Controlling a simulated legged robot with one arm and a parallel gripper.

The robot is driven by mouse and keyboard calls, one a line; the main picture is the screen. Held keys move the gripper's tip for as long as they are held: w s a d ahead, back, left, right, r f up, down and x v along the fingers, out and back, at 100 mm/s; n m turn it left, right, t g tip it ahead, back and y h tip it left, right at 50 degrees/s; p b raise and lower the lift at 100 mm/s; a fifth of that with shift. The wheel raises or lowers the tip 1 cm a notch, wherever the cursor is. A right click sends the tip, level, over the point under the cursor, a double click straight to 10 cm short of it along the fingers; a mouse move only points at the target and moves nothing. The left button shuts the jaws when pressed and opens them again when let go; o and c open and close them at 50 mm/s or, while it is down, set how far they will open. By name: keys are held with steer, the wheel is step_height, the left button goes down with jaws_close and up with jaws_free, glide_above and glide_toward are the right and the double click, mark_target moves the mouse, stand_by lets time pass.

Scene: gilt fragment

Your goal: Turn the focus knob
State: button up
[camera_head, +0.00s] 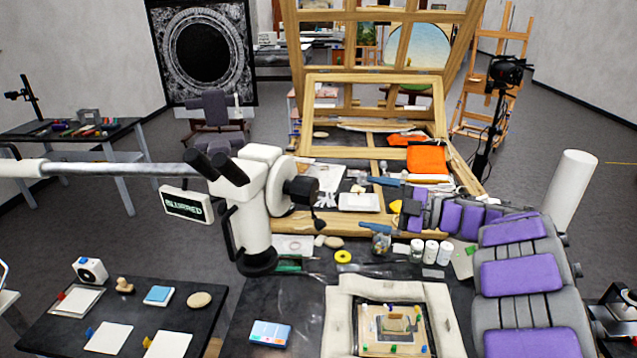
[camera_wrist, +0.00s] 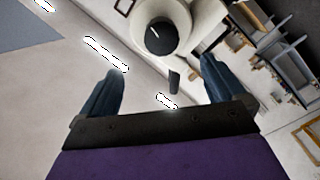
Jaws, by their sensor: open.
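The white microscope (camera_head: 255,205) stands over the dark table, with black eyepieces at its upper left. Its black round focus knob (camera_head: 301,190) faces right, towards my gripper. In the wrist view the focus knob (camera_wrist: 161,38) shows a short white mark and lies beyond the fingertips, near the middle between them. My gripper (camera_head: 367,205) is open and empty, a little right of the knob and apart from it. Its two blue fingers also show spread in the wrist view (camera_wrist: 160,70). A small screen (camera_head: 187,205) left of the microscope reads "BLURRED".
A dark hanging piece (camera_head: 319,224) sits just below the knob. A padded frame holding a small painted panel (camera_head: 393,328) lies in front. White jars (camera_head: 430,251) and a yellow ring (camera_head: 343,256) stand below my arm. A wooden easel frame (camera_head: 375,100) rises behind.

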glide_toward(316, 192)
steer(key=a, duration=0.1)
steer(key=x, duration=1.3)
steer(key=shift+s+f, duration=0.1)
steer(key=shift+s, duration=0.2)
steer(key=shift+w+d, duration=0.1)
steer(key=shift+d, duration=1.05)
steer(key=shift+c, duration=0.3)
steer(key=shift+a, duration=1)
steer(key=c, duration=0.6)
steer(key=shift+d, duration=0.2)
steer(key=c, duration=0.3)
steer(key=shift+p, duration=0.3)
steer(key=shift+c, duration=0.2)
